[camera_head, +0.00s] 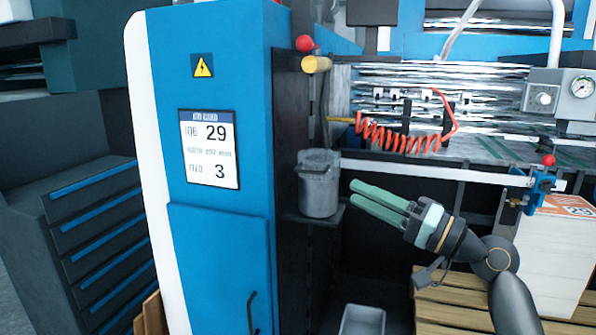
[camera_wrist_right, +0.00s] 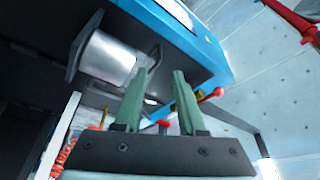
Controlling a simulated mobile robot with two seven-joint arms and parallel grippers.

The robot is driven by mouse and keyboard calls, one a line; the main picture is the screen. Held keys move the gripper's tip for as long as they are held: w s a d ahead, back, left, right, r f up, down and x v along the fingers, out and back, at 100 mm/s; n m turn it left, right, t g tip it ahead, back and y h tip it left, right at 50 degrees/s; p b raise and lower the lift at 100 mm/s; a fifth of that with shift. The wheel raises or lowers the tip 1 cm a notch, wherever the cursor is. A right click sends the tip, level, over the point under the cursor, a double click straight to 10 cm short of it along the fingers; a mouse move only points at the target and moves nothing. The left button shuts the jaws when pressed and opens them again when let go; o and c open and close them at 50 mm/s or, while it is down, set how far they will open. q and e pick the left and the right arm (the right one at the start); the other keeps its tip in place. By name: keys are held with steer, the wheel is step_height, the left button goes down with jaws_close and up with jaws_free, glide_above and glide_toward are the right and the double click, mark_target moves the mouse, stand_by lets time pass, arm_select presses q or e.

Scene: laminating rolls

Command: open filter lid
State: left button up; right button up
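A grey cylindrical canister (camera_head: 320,190), which looks like the filter, stands upright on a small dark bracket on the dark side of the blue cabinet. Its lid (camera_head: 318,158) seems to be on top, and I cannot make out its edge clearly. The canister also shows in the right wrist view (camera_wrist_right: 108,60), beyond the fingers at upper left. My right gripper (camera_head: 354,194) has pale green fingers, spread apart and empty. Its tips point left toward the canister and appear apart from it. My left gripper is not in view.
A blue cabinet (camera_head: 215,240) with a dark handle stands left of the canister. A coiled orange hose (camera_head: 405,138) hangs at the machine behind. A yellow knob (camera_head: 316,65) sticks out above. A grey bin (camera_head: 362,320) and a wooden pallet (camera_head: 450,300) are below.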

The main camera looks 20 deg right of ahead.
mark_target(313, 172)
steer(key=p+x, duration=0.3)
steer(key=x, duration=0.8)
steer(key=shift+w, duration=0.1)
jaws_close()
stand_by(1.1)
